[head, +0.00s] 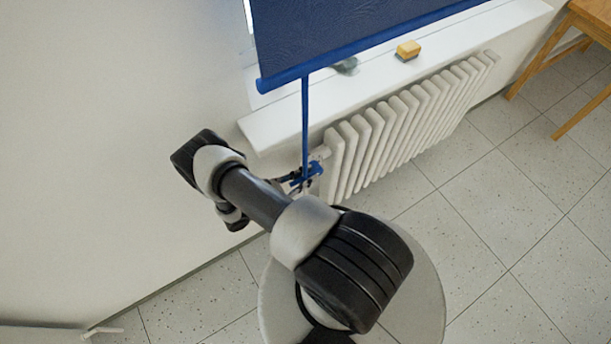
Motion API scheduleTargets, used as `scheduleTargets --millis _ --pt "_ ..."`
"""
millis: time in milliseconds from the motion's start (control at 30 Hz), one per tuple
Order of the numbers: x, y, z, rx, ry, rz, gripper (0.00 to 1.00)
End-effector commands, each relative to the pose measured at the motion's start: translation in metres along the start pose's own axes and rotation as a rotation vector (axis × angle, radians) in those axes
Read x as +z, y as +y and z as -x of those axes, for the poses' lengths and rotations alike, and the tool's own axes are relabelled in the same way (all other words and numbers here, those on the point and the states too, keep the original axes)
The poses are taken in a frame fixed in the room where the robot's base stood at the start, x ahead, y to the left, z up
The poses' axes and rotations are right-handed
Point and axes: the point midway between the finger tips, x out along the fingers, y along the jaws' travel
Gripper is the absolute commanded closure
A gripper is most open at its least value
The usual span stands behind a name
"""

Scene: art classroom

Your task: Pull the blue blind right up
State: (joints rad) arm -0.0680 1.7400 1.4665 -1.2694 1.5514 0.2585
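The blue blind (345,28) hangs over the window at the top of the head view, and its upper part is out of frame. Its blue bottom bar (370,44) hangs a little above the white sill. A blue pull strap (305,125) runs down from the bar's left part, past the sill's front edge. My gripper (303,178) is at the strap's lower end, left of the radiator. It is small and partly hidden by my arm. Blue shows at the fingers, but I cannot tell whether they are closed on the strap.
The white sill (450,50) bears a yellow-brown sponge (408,50) and a dark grey item (345,66). A white ribbed radiator (400,130) stands below it, close to my gripper's right. A wooden table (590,20) is at the upper right. The tiled floor (500,210) is clear.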

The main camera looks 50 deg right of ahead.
Motion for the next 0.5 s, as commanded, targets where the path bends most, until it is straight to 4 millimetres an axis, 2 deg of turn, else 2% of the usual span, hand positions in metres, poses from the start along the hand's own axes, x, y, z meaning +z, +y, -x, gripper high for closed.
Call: scheduleTargets --millis 233,500 --pt "-0.0002 -0.0016 0.0 -0.003 0.0 0.001 1.0" --pt "-0.0005 -0.0029 -0.0001 -0.005 0.0 0.002 1.0"
